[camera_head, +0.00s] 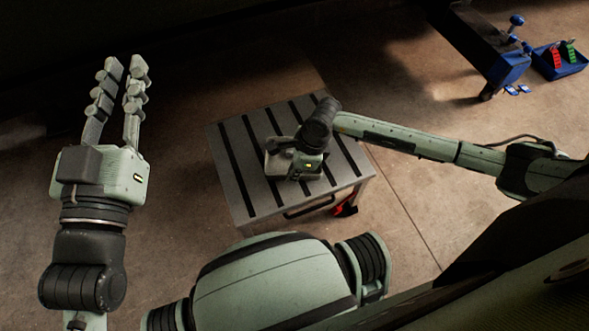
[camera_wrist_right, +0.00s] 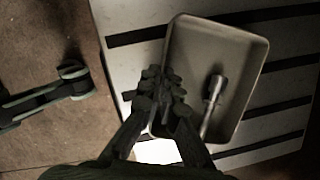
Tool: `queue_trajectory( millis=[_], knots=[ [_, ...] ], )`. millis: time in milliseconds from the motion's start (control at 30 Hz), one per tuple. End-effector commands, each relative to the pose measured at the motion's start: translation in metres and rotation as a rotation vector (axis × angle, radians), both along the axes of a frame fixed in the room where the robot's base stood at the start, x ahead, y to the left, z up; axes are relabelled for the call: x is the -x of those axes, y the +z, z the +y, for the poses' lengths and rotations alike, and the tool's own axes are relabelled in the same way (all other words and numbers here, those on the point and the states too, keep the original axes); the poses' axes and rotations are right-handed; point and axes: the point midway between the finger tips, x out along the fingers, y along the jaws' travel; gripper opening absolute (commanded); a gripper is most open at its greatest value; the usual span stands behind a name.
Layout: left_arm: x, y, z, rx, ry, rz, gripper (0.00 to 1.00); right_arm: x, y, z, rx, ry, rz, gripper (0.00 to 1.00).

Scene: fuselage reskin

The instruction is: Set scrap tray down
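The scrap tray (camera_wrist_right: 236,62) is a shallow grey-brown rectangular tray with rounded corners. In the right wrist view it is over a slatted table top, with a metal bolt-like piece (camera_wrist_right: 212,100) lying inside. My right gripper (camera_wrist_right: 160,88) has its fingertips closed together at the tray's left wall and appears to pinch it. In the head view my right gripper (camera_head: 285,165) is low over the table (camera_head: 238,190) and mostly hides the tray. I cannot tell whether the tray touches the table. My left gripper (camera_head: 125,70) is raised at the left, fingers apart and empty.
The table has dark stripes and a front handle (camera_head: 308,207); a red item (camera_head: 345,208) is beneath its right side. A blue bench-like unit (camera_head: 490,50) and a blue bin (camera_head: 560,66) with red and green items are at the upper right. Floor left of the table is clear.

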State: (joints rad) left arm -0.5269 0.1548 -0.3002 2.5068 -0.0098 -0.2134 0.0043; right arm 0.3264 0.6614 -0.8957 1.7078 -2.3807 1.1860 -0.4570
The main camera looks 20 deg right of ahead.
Motion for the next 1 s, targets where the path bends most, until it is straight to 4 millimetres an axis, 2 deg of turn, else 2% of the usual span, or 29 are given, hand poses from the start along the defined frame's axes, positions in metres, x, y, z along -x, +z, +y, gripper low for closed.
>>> queue_trajectory(
  millis=[433, 633, 1000],
  knots=[
    [0.0017, 0.0062, -0.0015, 0.014, -0.004, -0.030, 0.19, -0.0006, -0.0016, 0.0002, -0.001, 0.000, -0.001, 0.00],
    [0.0020, 0.0082, -0.0017, 0.017, -0.005, -0.036, 0.19, -0.0001, -0.0019, -0.0001, 0.000, 0.000, 0.000, 0.26],
    [0.0012, 0.0068, -0.0018, 0.011, -0.004, -0.022, 0.19, -0.0002, 0.0004, -0.0001, 0.000, 0.000, 0.000, 0.26]
  ],
)
